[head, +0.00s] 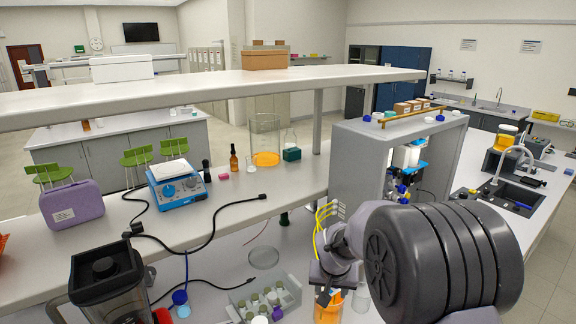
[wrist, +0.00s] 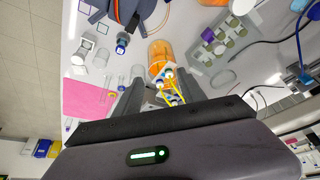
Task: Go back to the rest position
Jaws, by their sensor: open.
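In the wrist view my gripper (wrist: 163,84) is open, its two dark fingers spread apart. An orange beaker (wrist: 160,50) stands just beyond the fingertips; in the head view the orange beaker (head: 327,311) is low in the picture, below my wrist. Small white-and-blue pieces and yellow tubing (wrist: 172,88) show between the fingers; I cannot tell whether anything touches them. In the head view my arm comes in from the lower right and hides most of my gripper.
The grey rig housing (head: 352,165) stands just behind my arm. A vial rack (head: 242,296), a glass dish (head: 264,257) and a blender (head: 108,284) are on the lower bench. A white shelf (head: 215,86) spans above. A pink mat (wrist: 88,97) lies left in the wrist view.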

